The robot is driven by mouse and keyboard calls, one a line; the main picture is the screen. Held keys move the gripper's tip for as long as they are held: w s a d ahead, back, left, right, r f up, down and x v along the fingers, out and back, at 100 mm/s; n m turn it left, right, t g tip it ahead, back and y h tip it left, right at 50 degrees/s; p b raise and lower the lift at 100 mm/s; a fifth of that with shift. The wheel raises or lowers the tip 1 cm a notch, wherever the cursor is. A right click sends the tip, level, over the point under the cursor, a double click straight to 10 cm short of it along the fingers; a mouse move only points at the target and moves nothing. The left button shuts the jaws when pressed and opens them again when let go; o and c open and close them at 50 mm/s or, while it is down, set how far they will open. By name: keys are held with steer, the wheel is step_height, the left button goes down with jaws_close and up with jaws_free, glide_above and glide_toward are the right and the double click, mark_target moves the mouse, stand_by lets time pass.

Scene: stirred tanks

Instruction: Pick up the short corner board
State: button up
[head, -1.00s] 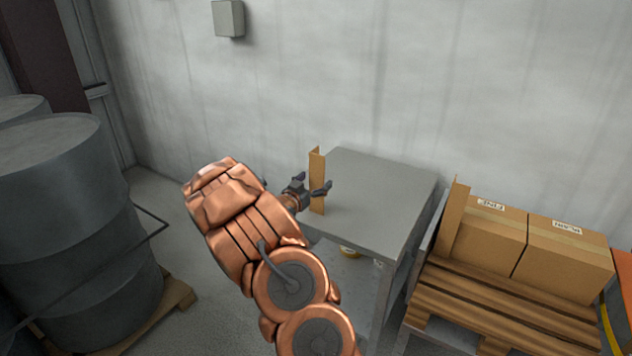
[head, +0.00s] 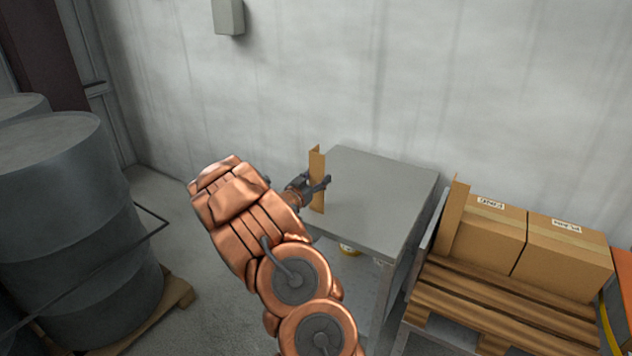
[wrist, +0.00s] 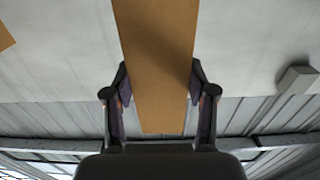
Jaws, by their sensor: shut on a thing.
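The short corner board (head: 317,165) is a narrow brown cardboard angle. It stands upright at the left edge of the grey metal table (head: 385,185). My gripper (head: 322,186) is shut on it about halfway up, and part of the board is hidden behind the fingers. In the wrist view the board (wrist: 158,65) runs between the two fingers of my gripper (wrist: 160,95), with a finger against each side. I cannot tell whether its lower end touches the table.
To the right, cartons (head: 484,235) stand on a wooden pallet (head: 500,305), with a taller corner board (head: 455,220) at their left edge. Grey drums (head: 60,200) stand at the left. A grey wall box (head: 228,16) hangs above. The tabletop right of the gripper is clear.

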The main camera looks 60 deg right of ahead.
steer(key=shift+c, duration=1)
steer(key=shift+r, duration=0.15)
